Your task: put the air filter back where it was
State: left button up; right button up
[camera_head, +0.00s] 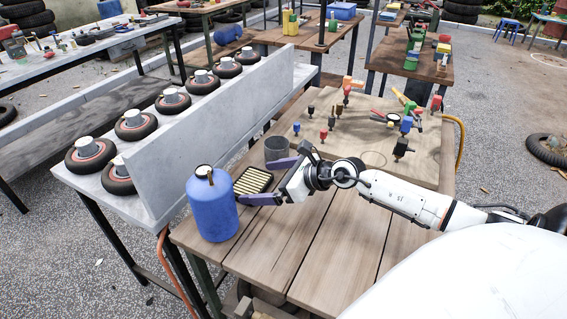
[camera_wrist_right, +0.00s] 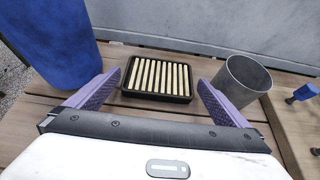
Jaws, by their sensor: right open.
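The air filter (camera_head: 253,181), a black rectangular frame with pale yellow pleats, lies flat on the wooden table between the blue tank and a grey metal cup. It also shows in the right wrist view (camera_wrist_right: 157,79). My right gripper (camera_head: 253,182) is open, its purple fingers pointing toward the filter. In the right wrist view the filter appears between the two fingertips, with a gap on each side; I cannot tell how far the tips are above the table. My left gripper is not in view.
A blue tank (camera_head: 211,208) stands left of the filter, and a grey cup (camera_head: 277,150) behind it. A pale upright panel (camera_head: 215,118) runs along the back. The front planks are clear.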

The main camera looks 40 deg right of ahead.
jog(key=v, duration=0.9)
jog(key=shift+s+r+p, duration=0.2)
jog(key=shift+s+p, duration=0.05)
jog(key=shift+p, duration=0.1)
